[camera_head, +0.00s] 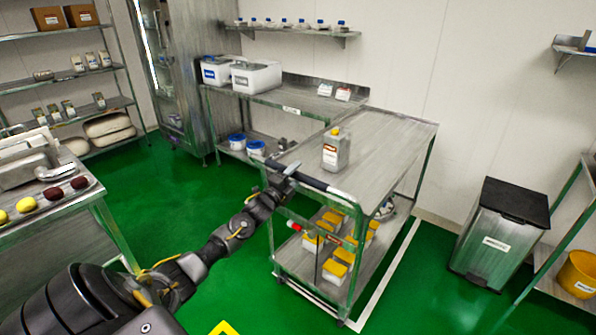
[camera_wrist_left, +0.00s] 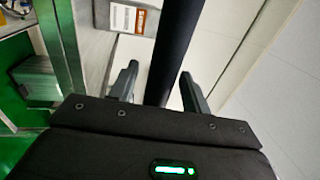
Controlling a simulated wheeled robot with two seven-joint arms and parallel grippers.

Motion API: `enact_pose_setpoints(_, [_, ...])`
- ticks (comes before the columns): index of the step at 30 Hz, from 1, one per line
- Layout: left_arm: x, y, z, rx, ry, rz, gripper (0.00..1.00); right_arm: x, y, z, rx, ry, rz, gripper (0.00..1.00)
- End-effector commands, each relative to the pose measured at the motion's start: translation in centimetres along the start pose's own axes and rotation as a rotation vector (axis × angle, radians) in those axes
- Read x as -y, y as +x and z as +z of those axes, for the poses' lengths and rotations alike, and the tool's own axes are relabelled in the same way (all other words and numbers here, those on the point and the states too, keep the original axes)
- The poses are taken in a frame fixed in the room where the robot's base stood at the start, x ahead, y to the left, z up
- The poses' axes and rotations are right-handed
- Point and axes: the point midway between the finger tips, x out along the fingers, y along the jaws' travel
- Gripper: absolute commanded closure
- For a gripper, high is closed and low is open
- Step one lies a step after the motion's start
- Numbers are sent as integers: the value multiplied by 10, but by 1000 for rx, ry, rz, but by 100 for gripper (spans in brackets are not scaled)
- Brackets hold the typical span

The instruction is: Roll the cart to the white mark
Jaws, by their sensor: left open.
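The metal cart (camera_head: 385,140) stands in the middle of the head view, with a grey container (camera_head: 336,150) on its top and several yellow-lidded tubs on its lower shelf. Its dark handle bar (camera_head: 312,181) runs along the near end. My left gripper (camera_head: 287,172) is at the left part of this bar. In the left wrist view, the open fingers (camera_wrist_left: 158,74) stand on either side of the handle bar (camera_wrist_left: 173,45), with gaps visible. The white mark (camera_head: 388,276) is a line on the green floor along the cart's right side; part is hidden by the cart. My right gripper is not seen.
A grey bin (camera_head: 499,235) stands right of the cart, near the wall. A steel table (camera_head: 290,97) stands close behind the cart. Another table (camera_head: 75,215) is at the left. A yellow floor sign (camera_head: 224,328) shows at the bottom edge. Green floor is open left of the cart.

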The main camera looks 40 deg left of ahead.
Motion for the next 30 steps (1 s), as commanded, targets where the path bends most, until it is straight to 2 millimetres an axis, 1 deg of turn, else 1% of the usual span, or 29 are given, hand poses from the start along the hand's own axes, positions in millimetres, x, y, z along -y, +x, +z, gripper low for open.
enact_pose_setpoints(1, [1,6,0,1,-1,-1,52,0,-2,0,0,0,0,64])
enact_pose_setpoints(5, [0,14,-1,0,0,1,52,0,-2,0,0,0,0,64])
enact_pose_setpoints(14, [-1,15,-1,0,0,1,52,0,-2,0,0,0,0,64])
enact_pose_setpoints(17, [-1,15,-1,0,0,1,64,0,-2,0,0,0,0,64])
enact_pose_setpoints(25, [-1,15,0,0,0,1,100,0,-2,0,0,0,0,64])
enact_pose_setpoints(30, [-1,15,0,1,0,2,100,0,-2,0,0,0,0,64])
